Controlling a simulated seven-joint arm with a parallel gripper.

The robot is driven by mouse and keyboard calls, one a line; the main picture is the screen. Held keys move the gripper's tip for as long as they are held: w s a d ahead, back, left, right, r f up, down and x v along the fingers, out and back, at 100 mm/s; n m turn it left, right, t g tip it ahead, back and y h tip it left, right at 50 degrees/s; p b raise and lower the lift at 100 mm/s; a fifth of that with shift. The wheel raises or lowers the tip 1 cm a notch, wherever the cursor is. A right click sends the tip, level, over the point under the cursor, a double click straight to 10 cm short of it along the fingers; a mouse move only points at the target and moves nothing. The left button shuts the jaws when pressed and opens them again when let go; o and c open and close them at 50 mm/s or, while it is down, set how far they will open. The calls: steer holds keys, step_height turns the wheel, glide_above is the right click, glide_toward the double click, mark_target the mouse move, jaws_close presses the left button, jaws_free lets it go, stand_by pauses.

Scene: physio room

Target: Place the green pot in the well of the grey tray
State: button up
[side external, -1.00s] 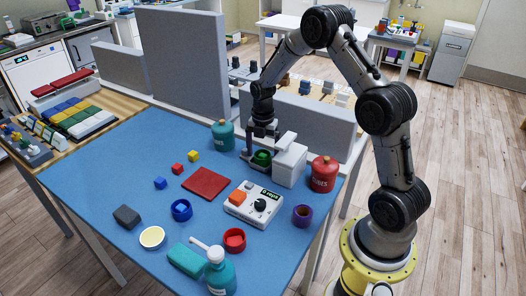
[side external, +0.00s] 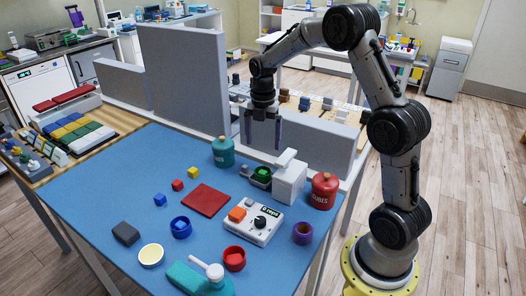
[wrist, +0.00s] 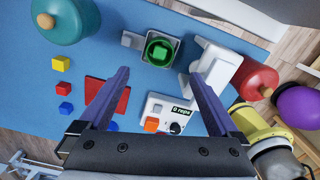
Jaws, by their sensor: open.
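The green pot (side external: 262,173) stands upright in the well of the small grey tray (side external: 251,181), at the back of the blue table. In the wrist view the round green pot (wrist: 160,50) sits inside the square grey walls, with the tray's flat part (wrist: 131,40) to its left. It holds a green piece. My gripper (side external: 263,143) is open and empty, above the pot and apart from it. In the wrist view its two fingers (wrist: 159,73) are spread wide, with nothing between them.
A white dispenser-like block (side external: 289,182) stands just right of the tray. A teal jar (side external: 223,153) is on its left and a red jar (side external: 323,192) farther right. A grey partition (side external: 315,146) rises behind. A white timer box (side external: 253,221) and red mat (side external: 206,200) lie in front.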

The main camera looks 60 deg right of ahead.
steer(key=s+a+r+m+t, duration=0.2)
steer(key=s+a+r+m, duration=0.7)
steer(key=r, duration=0.3)
steer(key=s+a+m+t, duration=0.1)
steer(key=s+a+m, duration=0.3)
steer(key=s, duration=0.3)
steer(key=s+a+m+t, duration=0.2)
steer(key=s+a+m, duration=0.2)
steer(key=s+m, duration=0.3)
steer(key=shift+s+a+r+m+t, duration=0.15)
steer(key=shift+s+m+t, duration=0.15)
steer(key=shift+s, duration=0.5)
